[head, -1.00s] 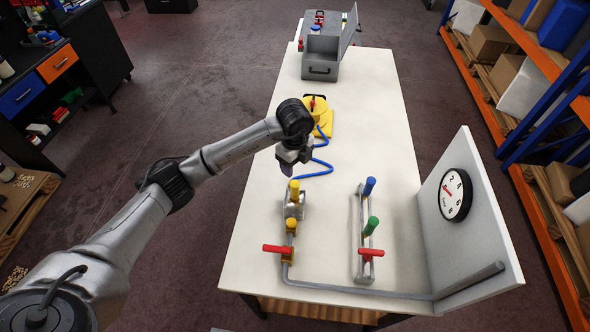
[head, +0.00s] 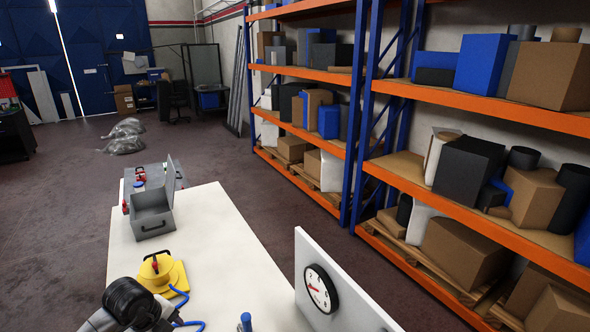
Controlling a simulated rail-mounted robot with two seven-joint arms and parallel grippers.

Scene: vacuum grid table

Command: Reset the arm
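My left arm (head: 130,302) shows only in part at the bottom left of the head view, over the white table (head: 222,228). Its gripper is below the picture's edge. My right arm and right gripper are not in view. A yellow vacuum device (head: 163,274) with a blue hose (head: 184,298) is on the table just beyond my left arm. A gauge (head: 320,288) is on an upright white panel (head: 346,300) at the right. The top of a blue-capped handle (head: 246,321) shows at the bottom edge.
An open grey toolbox (head: 152,216) stands at the table's far end. Tall orange and blue shelves (head: 480,98) with boxes line the right side. Open floor (head: 215,150) lies beyond the table. Plastic-wrapped bundles (head: 124,138) lie on the floor at the far left.

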